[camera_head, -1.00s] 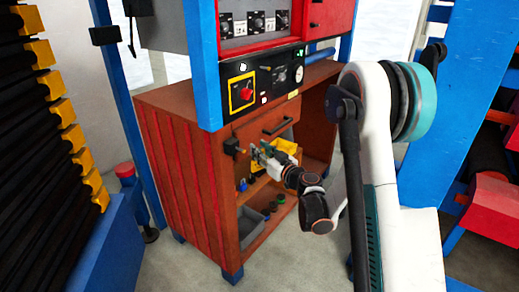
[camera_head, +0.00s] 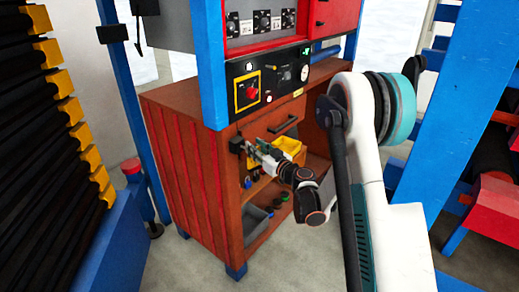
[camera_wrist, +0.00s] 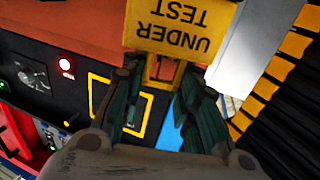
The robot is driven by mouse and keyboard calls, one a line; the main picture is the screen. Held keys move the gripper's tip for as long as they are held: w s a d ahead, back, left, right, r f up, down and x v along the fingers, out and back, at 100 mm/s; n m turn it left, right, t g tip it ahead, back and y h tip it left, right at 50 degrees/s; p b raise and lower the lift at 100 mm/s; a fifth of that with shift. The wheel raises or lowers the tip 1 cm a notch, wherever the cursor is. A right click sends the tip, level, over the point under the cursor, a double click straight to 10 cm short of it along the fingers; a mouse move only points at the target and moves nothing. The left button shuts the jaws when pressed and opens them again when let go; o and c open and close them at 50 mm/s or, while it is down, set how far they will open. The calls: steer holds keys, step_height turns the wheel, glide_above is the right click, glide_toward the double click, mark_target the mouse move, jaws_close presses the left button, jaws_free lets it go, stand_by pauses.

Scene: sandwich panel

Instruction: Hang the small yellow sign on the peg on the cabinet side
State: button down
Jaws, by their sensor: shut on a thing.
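The small yellow sign (camera_wrist: 178,28) reads "UNDER TEST" and appears upside down at the top of the wrist view. My gripper (camera_wrist: 160,82) is shut on the narrow yellow part of the sign, between its dark green fingers. In the head view my gripper (camera_head: 255,147) is in front of the brown cabinet (camera_head: 195,165), near its front left corner. A small black block (camera_head: 237,145) on that corner is just left of the fingers. I cannot make out the sign or a clear peg in the head view.
A blue post (camera_head: 209,65) and a black control panel (camera_head: 265,80) stand above. The floor in front is clear.

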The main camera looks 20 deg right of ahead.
mark_target(242, 142)
steer(key=shift+w+a+f+p, duration=0.1)
steer(key=shift+w+a+p, duration=0.2)
steer(key=shift+w+a, duration=0.45)
steer(key=shift+w+a+f+p, duration=0.1)
steer(key=shift+w+a+p, duration=0.15)
steer(key=shift+w+a, duration=0.5)
steer(key=shift+w+d+f+b, duration=0.1)
steer(key=shift+w+d+b, duration=0.1)
steer(key=shift+w+b, duration=0.1)
steer(key=shift+a, duration=0.1)
steer(key=shift+w+a+b, duration=0.1)
steer(key=shift+b, duration=0.35)
steer(key=shift+w+f, duration=0.1)
steer(key=shift+w, duration=0.05)
